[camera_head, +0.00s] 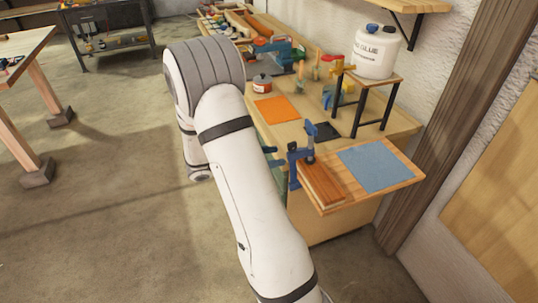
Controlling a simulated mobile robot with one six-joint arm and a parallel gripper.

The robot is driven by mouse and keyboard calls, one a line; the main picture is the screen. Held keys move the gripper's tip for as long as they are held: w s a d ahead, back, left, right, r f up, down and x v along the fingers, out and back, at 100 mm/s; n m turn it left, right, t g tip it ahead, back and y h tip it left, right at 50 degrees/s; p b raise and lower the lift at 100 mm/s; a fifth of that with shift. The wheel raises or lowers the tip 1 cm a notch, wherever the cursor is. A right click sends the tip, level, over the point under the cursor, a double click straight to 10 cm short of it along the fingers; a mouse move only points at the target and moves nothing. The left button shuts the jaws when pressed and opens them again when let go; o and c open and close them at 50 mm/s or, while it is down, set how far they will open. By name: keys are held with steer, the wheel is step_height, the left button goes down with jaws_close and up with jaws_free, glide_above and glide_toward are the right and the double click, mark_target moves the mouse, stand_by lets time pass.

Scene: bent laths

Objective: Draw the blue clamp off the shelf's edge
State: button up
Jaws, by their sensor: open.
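The blue clamp (294,166) sits upright on the left edge of a wooden shelf board (328,206) at the front of the bench. Its upper arm reaches right, over a reddish-brown lath (321,184) lying along that edge. My white arm rises from the bottom, bends at the top and comes down again behind itself, left of the clamp. My gripper does not show clearly; my arm covers the space just left of the clamp. Small dark blue and green parts peek out there, and I cannot tell what they belong to.
A blue-grey sheet (377,168) lies on the shelf board, right of the lath. Behind stand a small black-legged stand (372,78) with a white glue jug (377,52), an orange sheet (277,109) and a red-and-white tin (262,83). The floor at left is open.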

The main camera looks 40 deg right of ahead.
mark_target(296, 153)
steer(key=shift+b+x, duration=0.8)
steer(key=shift+x, duration=3.7)
steer(key=shift+w+f, duration=0.1)
steer(key=shift+w, duration=0.05)
jaws_close()
